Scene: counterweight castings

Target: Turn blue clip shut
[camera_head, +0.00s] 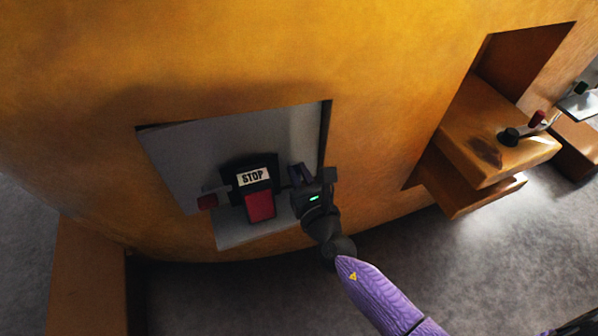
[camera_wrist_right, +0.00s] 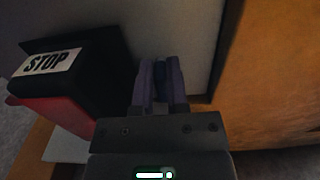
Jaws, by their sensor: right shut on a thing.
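My right gripper (camera_head: 301,175) reaches into a recess in the orange casting, just right of a black block with a STOP label. In the right wrist view its two purple-grey fingers (camera_wrist_right: 160,85) are closed around a small dark blue piece, which appears to be the blue clip (camera_wrist_right: 160,70). Only a narrow strip of the clip shows between the fingers; its shape and how far it is turned are hidden. In the head view I cannot make out the clip. My left gripper is not in view.
The black STOP block (camera_head: 252,176) has a red part (camera_head: 260,206) on its front. The grey recess panel (camera_head: 205,143) lies behind. An orange ledge (camera_head: 490,150) with small parts juts out at the right.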

